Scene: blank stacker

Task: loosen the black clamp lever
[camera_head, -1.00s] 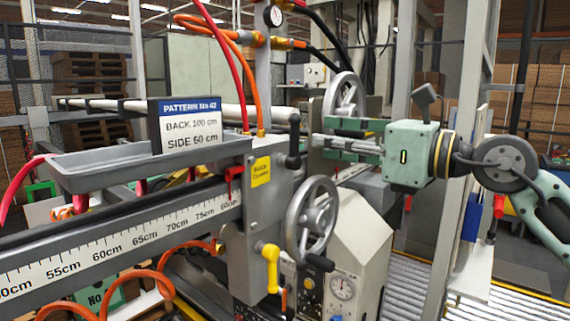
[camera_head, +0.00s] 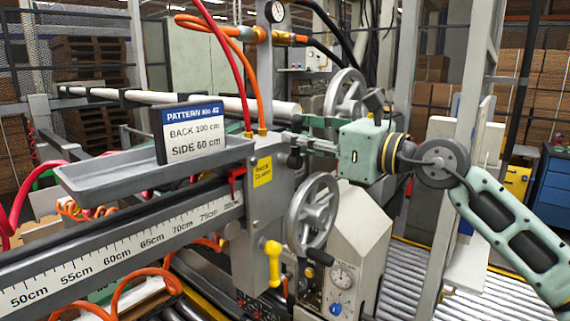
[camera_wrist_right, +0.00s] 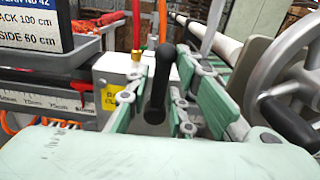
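The black clamp lever (camera_head: 295,160) stands upright on the grey clamp housing, beside the yellow label. Its upper part is mostly hidden behind my right gripper's fingers in the head view. My right gripper (camera_head: 298,132) reaches in from the right at the lever's height. In the right wrist view the lever (camera_wrist_right: 159,84) stands between the two green fingers, with a gap visible on each side. The fingers are open and do not visibly press on it. My left gripper is not in view.
A large handwheel (camera_head: 313,214) sits just right of the housing, below my right gripper. A yellow lever (camera_head: 272,262) hangs below. A grey tray (camera_head: 110,177) with a pattern sign (camera_head: 192,130) is at left, above the scale rail (camera_head: 130,245). Red and orange hoses rise behind.

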